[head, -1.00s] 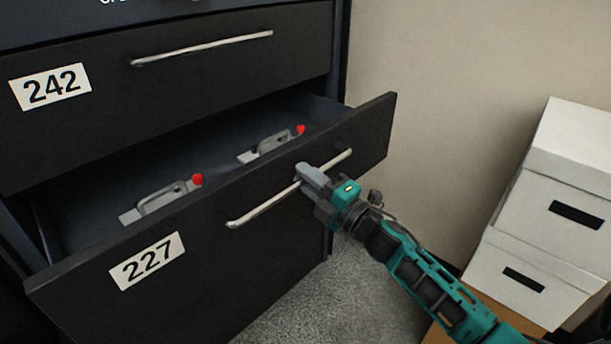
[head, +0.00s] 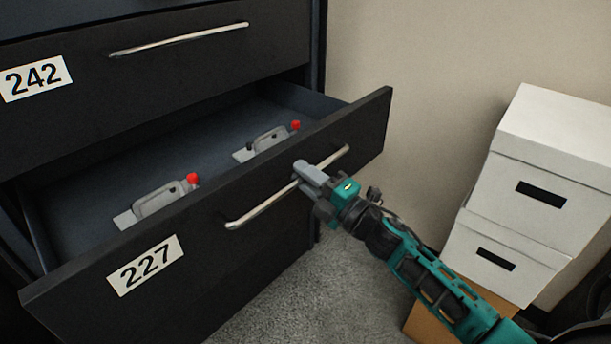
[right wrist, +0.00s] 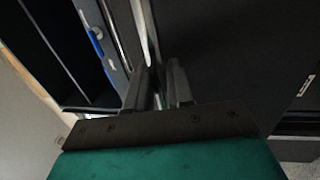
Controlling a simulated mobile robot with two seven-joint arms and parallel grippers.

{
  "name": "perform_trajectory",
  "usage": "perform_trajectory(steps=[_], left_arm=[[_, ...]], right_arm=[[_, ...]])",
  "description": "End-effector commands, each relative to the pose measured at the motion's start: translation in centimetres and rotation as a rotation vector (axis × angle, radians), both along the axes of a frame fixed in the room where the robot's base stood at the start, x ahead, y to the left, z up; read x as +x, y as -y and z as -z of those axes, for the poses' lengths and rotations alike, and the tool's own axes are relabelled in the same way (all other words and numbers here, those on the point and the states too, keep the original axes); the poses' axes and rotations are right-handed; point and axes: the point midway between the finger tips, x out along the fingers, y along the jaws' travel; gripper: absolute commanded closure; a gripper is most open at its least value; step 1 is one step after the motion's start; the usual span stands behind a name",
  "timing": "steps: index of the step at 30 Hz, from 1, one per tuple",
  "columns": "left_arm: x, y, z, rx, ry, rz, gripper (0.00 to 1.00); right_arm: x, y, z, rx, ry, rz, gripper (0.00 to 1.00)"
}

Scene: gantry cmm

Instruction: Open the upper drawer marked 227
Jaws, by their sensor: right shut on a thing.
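The dark drawer marked 227 (head: 200,232) stands partly open, below a shut drawer marked 242 (head: 150,75). Its silver bar handle (head: 262,207) runs along the front. My right gripper (head: 303,176) is shut on this handle, right of its middle. In the right wrist view the handle (right wrist: 148,35) passes between the fingers of my right gripper (right wrist: 160,88). Inside the drawer lie two grey metal pieces with red knobs, a nearer one (head: 160,198) and a farther one (head: 268,141). My left gripper is not in view.
White boxes with dark label slots, an upper one (head: 520,165) and a lower one (head: 480,240), are stacked on the right, with a brown box (head: 425,325) below. Grey carpet (head: 290,305) lies clear between the cabinet and the boxes.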

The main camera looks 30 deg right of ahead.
Motion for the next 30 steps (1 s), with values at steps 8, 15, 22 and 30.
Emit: perform_trajectory(steps=[8,15,22,30], left_arm=[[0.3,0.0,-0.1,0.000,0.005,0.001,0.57],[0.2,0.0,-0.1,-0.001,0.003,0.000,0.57],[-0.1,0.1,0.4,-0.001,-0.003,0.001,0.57],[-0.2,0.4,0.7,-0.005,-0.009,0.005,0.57]], right_arm=[[0.0,0.0,0.0,0.000,0.000,0.000,0.62],[-0.2,0.1,0.1,0.000,-0.001,0.001,0.62],[-2.9,1.0,0.8,-0.001,-0.004,0.001,0.62],[-7.9,2.8,1.9,0.001,-0.004,0.001,0.62]])
